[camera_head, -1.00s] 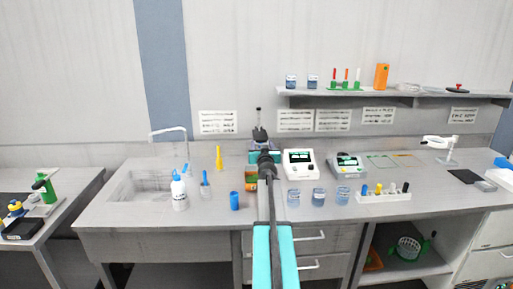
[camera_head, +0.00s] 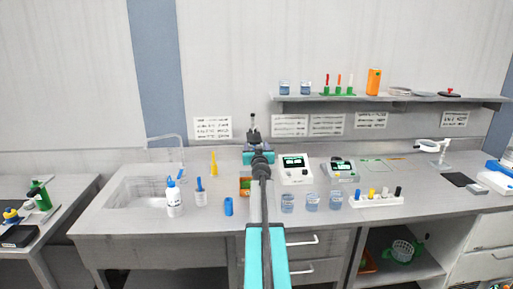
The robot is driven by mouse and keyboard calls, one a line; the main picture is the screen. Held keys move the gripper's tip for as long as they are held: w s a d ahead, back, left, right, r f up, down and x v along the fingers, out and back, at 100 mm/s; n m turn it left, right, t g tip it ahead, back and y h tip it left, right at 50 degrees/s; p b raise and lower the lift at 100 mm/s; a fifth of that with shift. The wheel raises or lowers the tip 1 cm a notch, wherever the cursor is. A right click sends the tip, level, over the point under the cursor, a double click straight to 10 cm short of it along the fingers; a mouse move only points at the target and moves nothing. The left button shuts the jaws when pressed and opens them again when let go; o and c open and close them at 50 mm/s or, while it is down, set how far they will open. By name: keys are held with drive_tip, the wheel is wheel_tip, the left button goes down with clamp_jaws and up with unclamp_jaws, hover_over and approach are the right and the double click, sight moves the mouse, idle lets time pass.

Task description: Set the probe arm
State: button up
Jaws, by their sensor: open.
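My gripper (camera_head: 252,132) is in the middle of the head view, at the end of my arm, which reaches out over the bench. It is dark and small, seen from behind, open, and nothing shows between its fingers. A white meter (camera_head: 295,170) with a green display stands just right of my wrist. A grey meter (camera_head: 340,168) with a lit display stands further right. A white jointed stand (camera_head: 435,147) with a rounded head is at the back right of the bench. I cannot tell which part is the probe arm; my arm hides some of the bench around the white meter's left side.
Several beakers stand in a row, one (camera_head: 311,203) in front of the meters. A white rack (camera_head: 376,201) is right of them. Left are a blue cup (camera_head: 228,207), a wash bottle (camera_head: 174,200) and the sink (camera_head: 138,194). A wall shelf (camera_head: 390,98) overhangs the back.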

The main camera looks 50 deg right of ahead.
drive_tip(key=shift+a, duration=0.1)
drive_tip(key=b+v, duration=0.2)
drive_tip(key=v, duration=1.1)
drive_tip(key=shift+s+a, duration=0.25)
drive_tip(key=shift+s, duration=0.05)
idle(0.5)
idle(0.5)
